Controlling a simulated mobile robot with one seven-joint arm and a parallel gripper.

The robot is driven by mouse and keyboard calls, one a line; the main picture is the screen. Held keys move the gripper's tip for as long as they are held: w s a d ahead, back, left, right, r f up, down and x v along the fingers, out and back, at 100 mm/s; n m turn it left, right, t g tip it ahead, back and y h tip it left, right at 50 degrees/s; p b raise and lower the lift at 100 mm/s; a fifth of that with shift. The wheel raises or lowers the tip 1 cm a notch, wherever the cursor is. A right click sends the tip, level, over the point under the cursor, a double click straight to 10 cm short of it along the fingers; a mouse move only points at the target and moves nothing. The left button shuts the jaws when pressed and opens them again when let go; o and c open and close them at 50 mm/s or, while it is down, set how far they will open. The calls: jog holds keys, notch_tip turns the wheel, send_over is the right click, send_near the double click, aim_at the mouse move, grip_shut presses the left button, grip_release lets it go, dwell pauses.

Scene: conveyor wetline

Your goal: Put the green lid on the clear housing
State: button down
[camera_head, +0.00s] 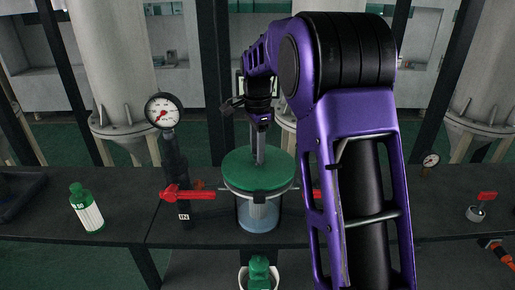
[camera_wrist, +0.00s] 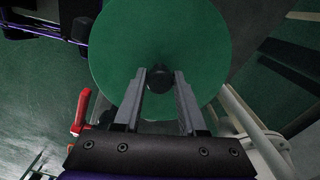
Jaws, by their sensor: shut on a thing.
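The green lid (camera_head: 250,166) is a flat round disc, roughly level, over the clear housing (camera_head: 258,218) in the head view. The housing is a see-through cylinder with a pale rim and bluish contents. The lid covers most of its mouth; I cannot tell whether it touches the rim or hangs just above. My gripper (camera_head: 259,158) points down at the lid's middle. In the wrist view the lid (camera_wrist: 125,40) fills the upper middle, and my gripper (camera_wrist: 160,76) is shut on its dark central knob (camera_wrist: 159,75). The housing is largely hidden there.
A red-handled valve (camera_head: 187,193) stands left of the housing, below a pressure gauge (camera_head: 163,110). A green bottle (camera_head: 86,208) with a white label stands on the dark bench (camera_head: 128,220) at left. Another red-handled valve (camera_head: 481,205) is at far right. A green-topped item (camera_head: 259,272) is in front.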

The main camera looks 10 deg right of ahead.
jog(key=shift+f+b, duration=0.4)
jog(key=shift+f, duration=0.3)
dwell(0.5)
jog(key=shift+c, duration=2)
grip_release()
notch_tip(320, 180, up, 17)
jog(key=p, duration=0.4)
jog(key=shift+r, duration=0.2)
jog(key=shift+s+a, duration=0.1)
